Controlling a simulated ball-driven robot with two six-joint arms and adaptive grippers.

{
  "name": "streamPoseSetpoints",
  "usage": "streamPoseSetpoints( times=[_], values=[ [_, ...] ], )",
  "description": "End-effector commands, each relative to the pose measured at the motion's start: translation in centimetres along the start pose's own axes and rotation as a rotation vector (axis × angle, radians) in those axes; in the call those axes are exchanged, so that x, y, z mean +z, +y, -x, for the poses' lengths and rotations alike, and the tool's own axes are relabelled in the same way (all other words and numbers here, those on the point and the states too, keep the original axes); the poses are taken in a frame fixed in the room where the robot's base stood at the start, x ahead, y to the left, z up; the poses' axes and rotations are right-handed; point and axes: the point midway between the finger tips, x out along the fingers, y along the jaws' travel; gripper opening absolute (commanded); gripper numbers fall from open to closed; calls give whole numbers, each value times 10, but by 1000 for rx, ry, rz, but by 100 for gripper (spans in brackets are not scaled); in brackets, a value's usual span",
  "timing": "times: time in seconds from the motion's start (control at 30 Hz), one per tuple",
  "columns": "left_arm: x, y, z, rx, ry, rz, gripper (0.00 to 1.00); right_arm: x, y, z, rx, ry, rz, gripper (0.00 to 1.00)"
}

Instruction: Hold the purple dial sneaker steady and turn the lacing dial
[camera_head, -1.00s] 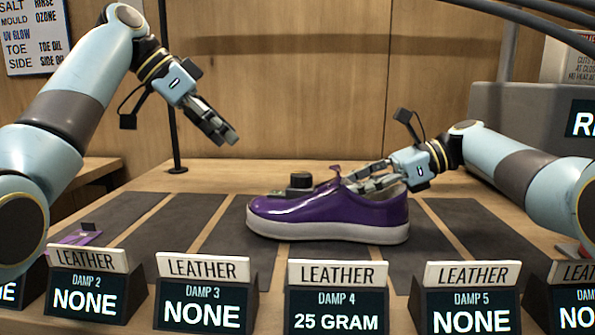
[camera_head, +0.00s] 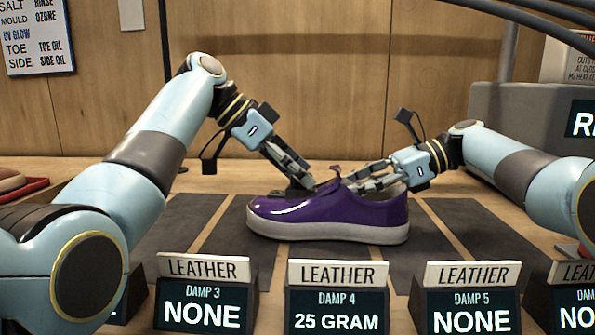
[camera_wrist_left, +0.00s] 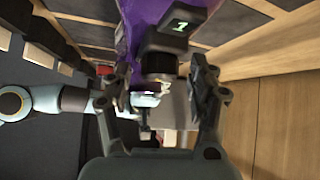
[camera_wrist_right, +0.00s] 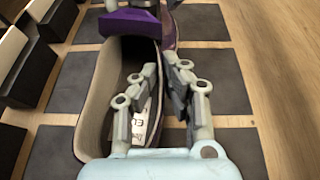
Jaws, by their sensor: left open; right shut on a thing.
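The purple sneaker (camera_head: 335,215) stands upright on its pale sole on a dark mat, toe to the left in the head view. My right gripper (camera_head: 360,180) is shut on the sneaker's collar wall. In the right wrist view, its fingers (camera_wrist_right: 163,90) straddle that wall, one inside the opening. My left gripper (camera_head: 303,178) is open at the lacing dial. In the left wrist view, the black dial (camera_wrist_left: 160,42) lies between and just beyond the open fingers (camera_wrist_left: 160,88); I cannot tell whether they touch it. In the head view the fingers largely hide the dial.
A row of LEATHER signs with damp readouts, one reading 25 GRAM (camera_head: 337,319), stands along the front edge. Dark mats (camera_head: 180,225) lie to both sides. A grey machine (camera_head: 520,130) stands at the back right.

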Motion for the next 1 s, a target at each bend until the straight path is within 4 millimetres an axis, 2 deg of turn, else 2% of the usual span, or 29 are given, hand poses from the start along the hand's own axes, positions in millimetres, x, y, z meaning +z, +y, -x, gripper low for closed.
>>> streamPoseSetpoints(
  times=[0.23, 0.27, 0.67, 0.83, 1.0],
  values=[
    [0, 0, -2, 0, 0, 0, 59, -3, 1, 0, 1, 4, -5, 0],
    [0, 0, -1, 0, 0, 0, 56, -3, 1, 0, 1, 4, -5, 0],
    [0, 0, -1, -1, 0, 1, 4, -3, 1, 0, 1, 4, -5, 0],
    [0, 1, -2, -36, -2, 31, 3, -4, 1, 0, 1, 4, -5, 0],
    [-1, 2, -3, -171, 1, 155, 3, -4, 1, 0, 1, 4, -5, 0]
  ],
)
